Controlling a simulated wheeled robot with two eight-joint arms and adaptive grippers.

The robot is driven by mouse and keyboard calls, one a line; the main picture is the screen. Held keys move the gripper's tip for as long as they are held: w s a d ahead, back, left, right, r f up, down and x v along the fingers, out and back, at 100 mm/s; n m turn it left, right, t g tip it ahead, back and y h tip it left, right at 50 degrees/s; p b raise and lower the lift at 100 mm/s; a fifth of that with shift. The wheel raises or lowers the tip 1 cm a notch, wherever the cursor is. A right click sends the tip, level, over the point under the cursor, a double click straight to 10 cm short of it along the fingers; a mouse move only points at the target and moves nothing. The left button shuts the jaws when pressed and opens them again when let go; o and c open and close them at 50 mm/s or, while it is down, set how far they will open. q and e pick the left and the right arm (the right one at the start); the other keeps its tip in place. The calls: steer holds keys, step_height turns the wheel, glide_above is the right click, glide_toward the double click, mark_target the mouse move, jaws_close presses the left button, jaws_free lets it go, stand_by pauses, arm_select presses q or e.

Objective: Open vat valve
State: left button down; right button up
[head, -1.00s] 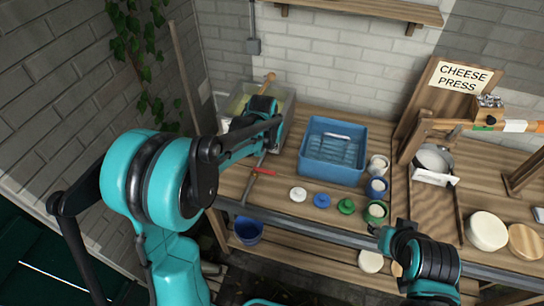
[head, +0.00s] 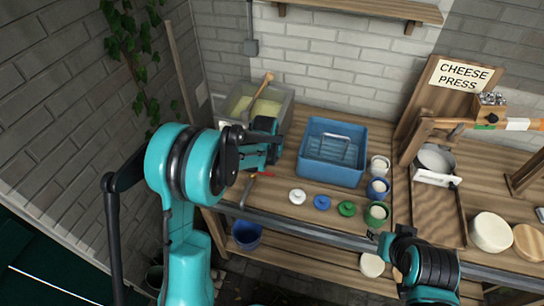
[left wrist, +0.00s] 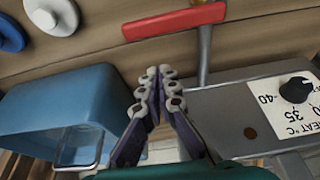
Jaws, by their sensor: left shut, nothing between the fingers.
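The grey vat (head: 284,108) stands at the back left of the bench, with pale yellow contents and a wooden paddle. A red handle (head: 264,174) shows beside my left forearm in the head view. In the left wrist view the red handle (left wrist: 175,20) sits across a grey stem that reaches the grey panel (left wrist: 225,105) with a heat dial (left wrist: 295,88). My left gripper (left wrist: 160,78) is shut and empty, its fingertips below and left of the handle, apart from it in the picture. My right gripper (head: 378,238) hangs at the bench's front edge, its fingers too small to read.
A blue tub (head: 333,152), several lids and small pots stand right of the handle. The cheese press stands further right.

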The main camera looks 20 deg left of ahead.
arm_select(q)
steer(key=s, duration=0.3)
steer(key=shift+s+a+r, duration=0.1)
steer(key=shift+s+r, duration=0.1)
steer(key=shift+s, duration=0.2)
